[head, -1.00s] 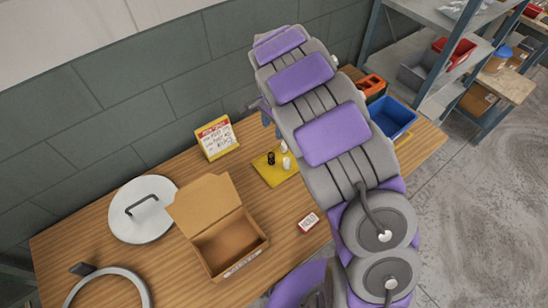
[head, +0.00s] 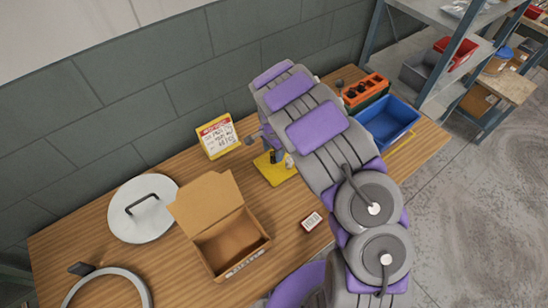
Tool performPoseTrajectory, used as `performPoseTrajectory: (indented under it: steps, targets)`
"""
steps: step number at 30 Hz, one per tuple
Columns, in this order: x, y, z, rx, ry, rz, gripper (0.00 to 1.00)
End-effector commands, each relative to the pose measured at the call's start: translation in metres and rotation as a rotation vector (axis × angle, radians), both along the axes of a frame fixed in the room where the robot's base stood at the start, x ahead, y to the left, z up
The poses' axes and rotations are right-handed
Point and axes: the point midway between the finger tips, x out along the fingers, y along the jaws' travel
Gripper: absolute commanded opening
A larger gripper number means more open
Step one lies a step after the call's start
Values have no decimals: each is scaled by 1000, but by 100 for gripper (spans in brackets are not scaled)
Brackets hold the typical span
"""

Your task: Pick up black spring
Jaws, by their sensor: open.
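The yellow tray (head: 272,176) lies on the wooden table behind the open cardboard box. A small dark shape (head: 273,157) at its back edge looks like the black spring, partly covered by my gripper. A pale small piece (head: 289,162) stands beside it to the right. My gripper (head: 262,140) is open, low over the back of the tray, and mostly hidden by my arm. I cannot tell whether its fingers are around the spring or only near it.
An open cardboard box (head: 226,250), a round lid (head: 143,228) and a small white-and-red box (head: 311,221) are on the table (head: 180,281). A yellow-framed sign (head: 217,138) stands left of my gripper. A blue bin (head: 389,123) and an orange-black holder (head: 366,91) are at the right.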

Motion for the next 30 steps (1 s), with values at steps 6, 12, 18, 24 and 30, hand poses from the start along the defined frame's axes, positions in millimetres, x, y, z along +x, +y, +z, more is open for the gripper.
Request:
performPoseTrajectory:
  steps: [6, 12, 18, 24, 30]
  targets:
    - [-2, -2, -31, 2, 0, 1, 59]
    - [-1, -5, -34, 4, 3, 0, 59]
    - [-1, -7, -35, 1, 5, -1, 48]
    - [-3, -10, -36, 2, 10, -2, 29]
    - [-5, -14, -37, 3, 16, -3, 10]
